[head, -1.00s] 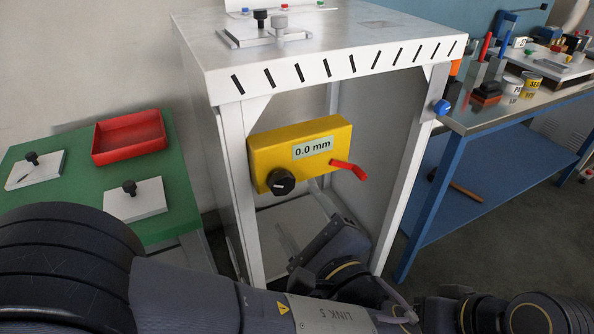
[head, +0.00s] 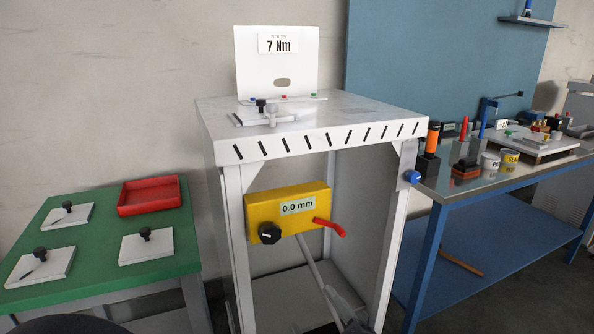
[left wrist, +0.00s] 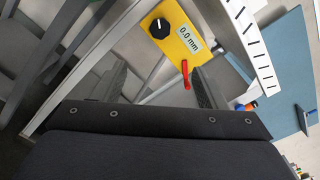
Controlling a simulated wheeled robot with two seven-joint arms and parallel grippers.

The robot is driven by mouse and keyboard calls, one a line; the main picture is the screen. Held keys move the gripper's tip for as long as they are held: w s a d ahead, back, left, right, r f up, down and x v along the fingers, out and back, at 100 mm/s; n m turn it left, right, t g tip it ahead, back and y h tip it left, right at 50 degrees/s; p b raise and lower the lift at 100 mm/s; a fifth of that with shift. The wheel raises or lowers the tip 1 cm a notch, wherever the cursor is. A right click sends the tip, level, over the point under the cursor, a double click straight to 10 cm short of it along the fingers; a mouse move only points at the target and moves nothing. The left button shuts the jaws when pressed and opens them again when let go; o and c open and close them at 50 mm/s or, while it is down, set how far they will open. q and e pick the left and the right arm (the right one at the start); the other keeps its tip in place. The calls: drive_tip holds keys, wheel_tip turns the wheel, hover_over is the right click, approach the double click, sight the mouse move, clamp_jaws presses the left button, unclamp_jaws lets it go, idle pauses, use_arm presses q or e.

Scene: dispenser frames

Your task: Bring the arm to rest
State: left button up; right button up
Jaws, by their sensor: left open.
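My left gripper (head: 345,312) is low in the head view, below the yellow box and in front of the white stand's lower opening. In the left wrist view its two fingers (left wrist: 158,85) are spread with nothing between them. The yellow box (head: 287,225) hangs under the stand's top, reads 0.0 mm, and has a black knob (head: 270,233) and a red lever (head: 330,227). In the left wrist view the red lever (left wrist: 186,75) appears beyond the fingers, near the right one. Most of my left arm is out of view. My right gripper is not seen.
The white stand (head: 310,142) carries a 7 Nm sign (head: 278,60). At left, a green table (head: 95,225) holds a red tray (head: 150,195) and several white plates with black knobs. At right is a blue-framed bench (head: 436,262) with tools and cups.

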use_arm(q)
drive_tip(key=s+a+f+n+g, duration=0.1)
drive_tip(key=a+f+n+g, duration=0.4)
drive_tip(key=a, duration=0.5)
drive_tip(key=s+a+f+n+g, duration=0.1)
drive_tip(key=a+f+n+g, duration=0.4)
drive_tip(key=a, duration=0.6)
drive_tip(key=s+a+f+n+g+h, duration=0.3)
drive_tip(key=s+n+g+h, duration=0.1)
drive_tip(key=s+n+h, duration=0.5)
wheel_tip(320, 180, up, 16)
drive_tip(key=s+n+t+h+p, duration=0.1)
drive_tip(key=n+t+p, duration=0.2)
drive_tip(key=p, duration=1)
drive_tip(key=shift+s+d+f+n+h+p, duration=0.15)
drive_tip(key=shift+d+f+n+h+p, duration=0.15)
drive_tip(key=shift+n, duration=0.8)
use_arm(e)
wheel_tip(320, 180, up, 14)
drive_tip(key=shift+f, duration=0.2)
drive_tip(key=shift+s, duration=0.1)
